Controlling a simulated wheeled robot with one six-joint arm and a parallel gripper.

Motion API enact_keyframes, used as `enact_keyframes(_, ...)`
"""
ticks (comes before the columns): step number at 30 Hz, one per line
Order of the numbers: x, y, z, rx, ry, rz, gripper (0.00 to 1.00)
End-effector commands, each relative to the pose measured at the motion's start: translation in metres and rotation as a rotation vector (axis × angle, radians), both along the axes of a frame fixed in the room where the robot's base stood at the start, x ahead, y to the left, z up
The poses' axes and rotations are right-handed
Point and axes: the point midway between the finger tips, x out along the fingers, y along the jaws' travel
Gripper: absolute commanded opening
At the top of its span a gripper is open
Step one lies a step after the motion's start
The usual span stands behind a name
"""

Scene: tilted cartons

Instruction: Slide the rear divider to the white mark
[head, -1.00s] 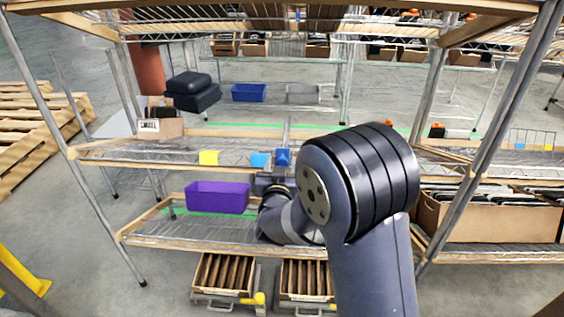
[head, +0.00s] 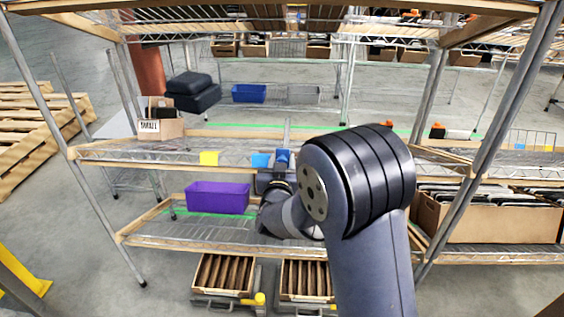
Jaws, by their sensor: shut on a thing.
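A thin grey upright divider (head: 287,132) stands on the middle shelf, running back from its front edge. A small blue block (head: 283,155) is at its front end; I cannot tell whether it is the divider's handle. My gripper (head: 282,168) is at the front edge of the middle shelf, just below the blue block. It is shut on the divider's front end, though the fingertips are small and partly hidden. My large dark arm joint covers the shelf to the right. I cannot make out a white mark.
A purple bin (head: 217,197) sits on the lower shelf. A carton (head: 160,128) and black cases (head: 193,91) are at left. A metal post (head: 495,125) stands right.

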Motion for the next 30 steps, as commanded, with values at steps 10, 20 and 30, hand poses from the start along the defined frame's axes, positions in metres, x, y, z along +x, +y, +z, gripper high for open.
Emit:
enact_keyframes(10, 0.0, -0.015, -0.002, 0.0, -0.003, -0.004, 0.0)
enact_keyframes(20, -0.002, -0.081, -0.002, 0.001, -0.005, -0.005, 0.0)
enact_keyframes(30, -0.003, -0.093, 0.001, 0.0, -0.001, -0.003, 0.0)
